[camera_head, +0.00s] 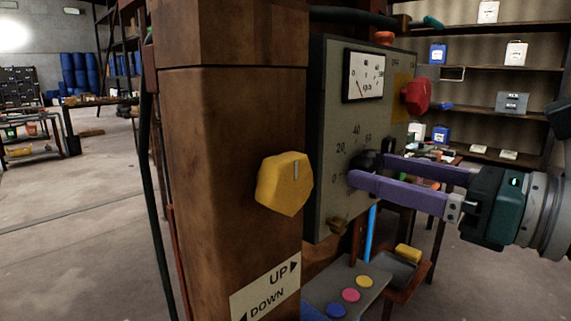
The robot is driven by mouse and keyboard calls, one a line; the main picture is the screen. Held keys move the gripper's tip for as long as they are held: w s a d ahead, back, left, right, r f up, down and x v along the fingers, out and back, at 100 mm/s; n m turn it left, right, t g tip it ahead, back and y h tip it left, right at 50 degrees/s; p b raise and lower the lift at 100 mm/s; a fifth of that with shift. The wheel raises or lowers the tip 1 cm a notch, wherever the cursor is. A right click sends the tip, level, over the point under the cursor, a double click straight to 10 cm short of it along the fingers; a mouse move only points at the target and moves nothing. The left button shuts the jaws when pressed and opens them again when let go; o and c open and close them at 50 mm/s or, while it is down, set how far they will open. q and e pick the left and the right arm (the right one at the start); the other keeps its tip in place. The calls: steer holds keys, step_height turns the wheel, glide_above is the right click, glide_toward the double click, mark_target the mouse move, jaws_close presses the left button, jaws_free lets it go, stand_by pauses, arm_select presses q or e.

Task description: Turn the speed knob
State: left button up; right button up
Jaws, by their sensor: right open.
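The speed knob (369,158) is a dark round knob on the face of a grey control panel (334,105), with a printed scale around it showing 0, 20, 40 and 60. My right gripper (370,168) comes in from the right. Its two purple fingers are apart, one on each side of the knob, with the tips close to the panel. I cannot tell whether either finger touches the knob. The fingers partly hide the knob and the right part of its scale. My left gripper is not in view.
A brown post (230,130) bearing a yellow knob (285,184) and an UP/DOWN sign (267,290) stands just left of the panel. Above the speed knob are a dial gauge (364,76) and a red knob (416,97). Shelves (490,68) stand behind; open floor lies left.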

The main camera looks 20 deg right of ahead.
steer(key=shift+c, duration=0.4)
jaws_close()
